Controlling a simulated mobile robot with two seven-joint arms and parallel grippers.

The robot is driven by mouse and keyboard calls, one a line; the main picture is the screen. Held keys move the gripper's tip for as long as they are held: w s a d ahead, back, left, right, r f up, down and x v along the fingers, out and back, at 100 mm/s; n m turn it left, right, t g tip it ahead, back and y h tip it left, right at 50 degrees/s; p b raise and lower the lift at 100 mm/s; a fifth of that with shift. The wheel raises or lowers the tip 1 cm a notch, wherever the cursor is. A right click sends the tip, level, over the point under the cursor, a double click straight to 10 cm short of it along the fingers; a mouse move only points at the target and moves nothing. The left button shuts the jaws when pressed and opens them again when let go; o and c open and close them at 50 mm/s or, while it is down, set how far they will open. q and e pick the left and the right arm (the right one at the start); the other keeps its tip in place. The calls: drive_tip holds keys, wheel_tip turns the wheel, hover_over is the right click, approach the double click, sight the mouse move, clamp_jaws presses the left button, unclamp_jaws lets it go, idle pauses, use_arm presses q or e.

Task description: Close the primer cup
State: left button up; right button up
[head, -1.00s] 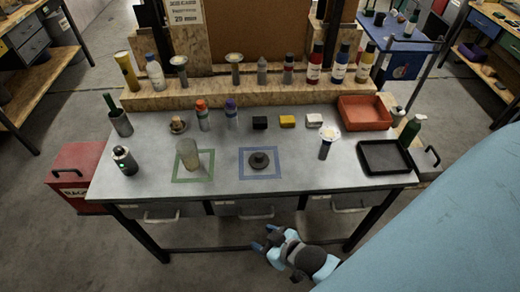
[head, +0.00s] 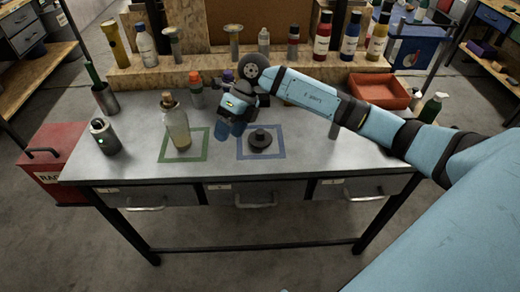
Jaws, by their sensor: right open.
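The translucent beige cup (head: 178,132) stands upright inside the green taped square (head: 166,157). A brown knobbed stopper (head: 168,100) shows at its upper edge; it lines up with the bench spot behind the cup, and contact is hard to tell. A black knobbed disc (head: 260,139) lies inside the blue taped square (head: 262,157). My right gripper (head: 229,130) is open and empty, fingers pointing down, above the bench between the cup and the disc, just left of the disc. My left gripper is out of view.
Orange-topped (head: 195,90) and purple-topped bottles stand behind my gripper. A red-orange tray (head: 380,91) is at the back right. My right forearm crosses the right half and hides items there. The front bench edge is clear.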

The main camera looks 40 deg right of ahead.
drive_tip(key=w+d+r+h+b, duration=0.1)
drive_tip(key=d+h, duration=0.2)
drive_tip(key=d, duration=0.3)
drive_tip(key=w+d+r+m+t+h, duration=0.1)
drive_tip(key=w+d+r+h, duration=0.1)
drive_tip(key=d, duration=0.4)
drive_tip(key=shift+w+r+m+h+b, duration=0.3)
drive_tip(key=shift+h+b, duration=0.05)
drive_tip(key=shift+h, duration=0.25)
hover_over(260, 132)
wheel_tip(260, 132, down, 8)
drive_tip(key=shift+f, duration=0.35)
